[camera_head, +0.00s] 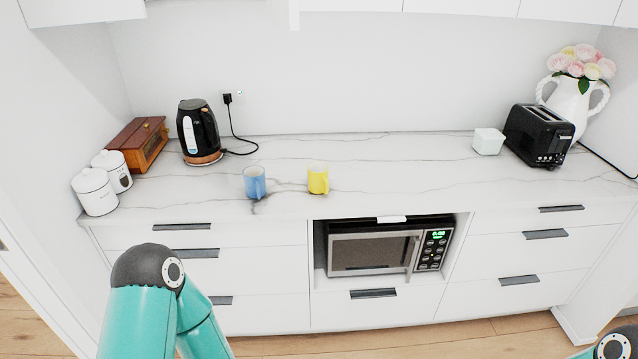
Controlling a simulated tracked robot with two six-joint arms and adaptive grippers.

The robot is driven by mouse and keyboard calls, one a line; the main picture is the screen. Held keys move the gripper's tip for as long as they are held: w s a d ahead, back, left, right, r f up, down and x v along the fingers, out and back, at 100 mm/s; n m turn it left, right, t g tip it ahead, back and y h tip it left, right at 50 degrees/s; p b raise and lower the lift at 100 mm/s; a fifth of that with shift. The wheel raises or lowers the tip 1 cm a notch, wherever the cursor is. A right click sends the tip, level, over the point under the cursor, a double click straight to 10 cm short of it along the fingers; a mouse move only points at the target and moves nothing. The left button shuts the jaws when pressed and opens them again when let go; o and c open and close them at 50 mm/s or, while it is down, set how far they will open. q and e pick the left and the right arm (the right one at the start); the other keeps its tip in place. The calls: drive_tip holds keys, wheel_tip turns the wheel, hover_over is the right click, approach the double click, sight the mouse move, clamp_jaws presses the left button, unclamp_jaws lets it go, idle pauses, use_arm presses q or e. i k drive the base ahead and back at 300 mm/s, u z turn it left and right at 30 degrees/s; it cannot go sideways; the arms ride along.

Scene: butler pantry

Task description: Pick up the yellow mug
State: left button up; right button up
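The yellow mug (318,181) stands upright on the marble counter, left of the middle and above the left part of the microwave. A blue mug (255,183) stands upright to its left, with a gap between them. Neither of my grippers is in view. Only a teal link of my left arm shows at the lower left, and a small part of my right arm shows at the bottom right corner. Both are in front of the counter and well away from the mug.
A black kettle (198,133), a wooden box (139,142) and white canisters (94,190) stand at the counter's left. A white cube (488,141), black toaster (540,134) and flower vase (569,102) stand at the right. A microwave (387,247) sits below. The middle counter (400,165) is clear.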

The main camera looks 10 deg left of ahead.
sight(317, 171)
drive_tip(key=z, duration=0.05)
drive_tip(key=i, duration=0.9)
drive_tip(key=u, duration=0.05)
